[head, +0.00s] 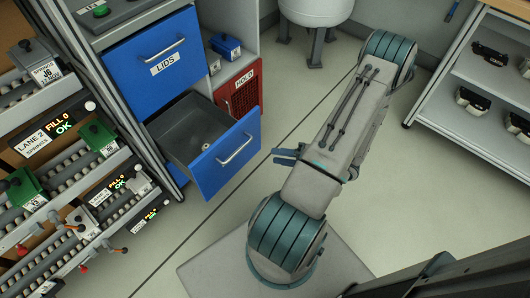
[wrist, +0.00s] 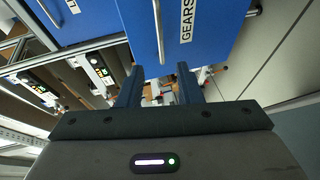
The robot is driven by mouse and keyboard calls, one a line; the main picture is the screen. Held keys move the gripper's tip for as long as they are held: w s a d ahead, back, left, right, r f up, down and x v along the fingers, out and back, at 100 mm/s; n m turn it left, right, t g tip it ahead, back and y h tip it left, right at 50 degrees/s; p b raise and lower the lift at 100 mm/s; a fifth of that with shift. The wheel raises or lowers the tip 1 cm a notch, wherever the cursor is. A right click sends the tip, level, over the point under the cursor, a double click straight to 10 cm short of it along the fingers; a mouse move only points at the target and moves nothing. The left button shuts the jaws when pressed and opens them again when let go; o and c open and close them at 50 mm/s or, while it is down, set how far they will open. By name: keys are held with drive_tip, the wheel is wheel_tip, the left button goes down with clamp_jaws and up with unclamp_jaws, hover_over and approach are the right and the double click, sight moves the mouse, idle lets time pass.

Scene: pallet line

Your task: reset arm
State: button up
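My arm reaches up and away from its teal-banded base in the head view, then bends at the far elbow. My gripper (head: 287,156) shows beside the arm as dark blue fingers, partly hidden by the arm link. In the wrist view my gripper (wrist: 160,80) has its two fingers apart with nothing held between them. An open blue drawer (head: 228,155) with a grey inside stands left of the gripper, with a gap between. A blue front labelled GEARS (wrist: 205,30) lies beyond the fingers in the wrist view.
A blue LIDS drawer (head: 156,58) sits above the open one. A red HOLD bin (head: 238,92) is beside them. Lane racks (head: 75,165) fill the left. A shelf (head: 480,100) with dark parts stands right. Floor (head: 400,190) between is clear.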

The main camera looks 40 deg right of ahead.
drive_tip(key=shift+s+d+r, duration=0.1)
drive_tip(key=shift+s+d, duration=0.3)
drive_tip(key=shift+s, duration=0.15)
drive_tip(key=a+r+m+g+h+p, duration=0.3)
drive_tip(key=a+r+m+p, duration=0.3)
drive_tip(key=r, duration=0.9)
drive_tip(key=a+r+m+g+h+p, duration=0.3)
drive_tip(key=a+r+m+p, duration=0.3)
drive_tip(key=r+m, duration=0.4)
drive_tip(key=a+r+m+g+h+p, duration=0.3)
drive_tip(key=a+r+m+p, duration=0.3)
drive_tip(key=r, duration=1.6)
drive_tip(key=a+m+g, duration=0.1)
drive_tip(key=a+m, duration=0.1)
drive_tip(key=shift+w+a+r+m, duration=0.2)
drive_tip(key=shift+w+r+m, duration=0.05)
drive_tip(key=shift+w+m, duration=0.1)
